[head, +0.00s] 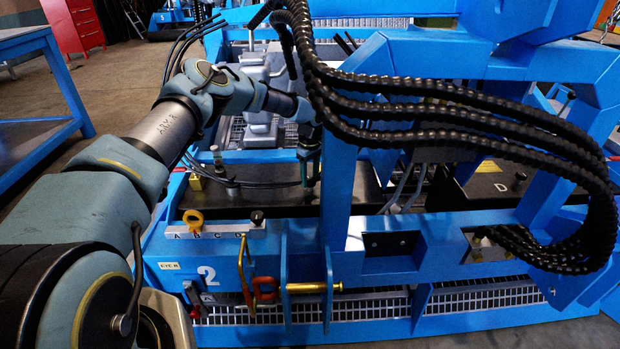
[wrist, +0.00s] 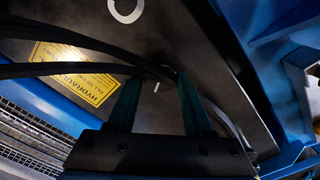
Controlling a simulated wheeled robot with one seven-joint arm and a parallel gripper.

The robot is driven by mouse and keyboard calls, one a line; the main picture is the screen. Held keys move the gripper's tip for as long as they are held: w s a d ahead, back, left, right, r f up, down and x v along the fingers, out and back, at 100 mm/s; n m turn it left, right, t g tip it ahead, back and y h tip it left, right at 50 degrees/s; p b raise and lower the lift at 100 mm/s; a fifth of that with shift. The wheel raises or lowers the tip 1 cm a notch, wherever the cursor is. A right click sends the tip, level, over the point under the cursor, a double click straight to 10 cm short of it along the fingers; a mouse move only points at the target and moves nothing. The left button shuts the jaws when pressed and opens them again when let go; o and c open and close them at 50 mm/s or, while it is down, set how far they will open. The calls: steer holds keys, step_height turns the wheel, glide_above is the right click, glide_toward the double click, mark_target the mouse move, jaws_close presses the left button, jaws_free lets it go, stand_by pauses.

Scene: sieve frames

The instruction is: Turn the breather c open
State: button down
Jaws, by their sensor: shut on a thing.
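My gripper (head: 310,172) reaches down in the head view to the black panel behind the blue frame. In the wrist view its two teal fingers (wrist: 158,84) stand close to the panel, closed on a dark part at their tips. That part, breather c (wrist: 164,74), is hard to tell from the dark panel and the hoses. A white letter (wrist: 125,10), cut off by the top edge and looking like a C, is painted on the panel beyond the fingers. How far breather c is turned cannot be seen.
Black hoses (wrist: 75,68) cross the panel by the fingertips. A yellow hydraulic label (wrist: 78,72) lies left. Blue beams (wrist: 245,50) stand close on the right. Thick black hoses (head: 430,100) hang right of my arm. A lettered bar (head: 215,231) sits in front.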

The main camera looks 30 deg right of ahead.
steer(key=n, duration=0.3)
steer(key=shift+n, duration=0.3)
steer(key=n, duration=0.4)
steer(key=shift+n, duration=0.3)
steer(key=n+p, duration=0.1)
steer(key=n, duration=0.6)
steer(key=shift+p, duration=0.3)
steer(key=n, duration=0.4)
steer(key=n+p, duration=0.1)
steer(key=n, duration=0.2)
steer(key=shift+n, duration=0.3)
steer(key=n+p, duration=0.1)
steer(key=n, duration=0.3)
steer(key=shift+n, duration=1.8)
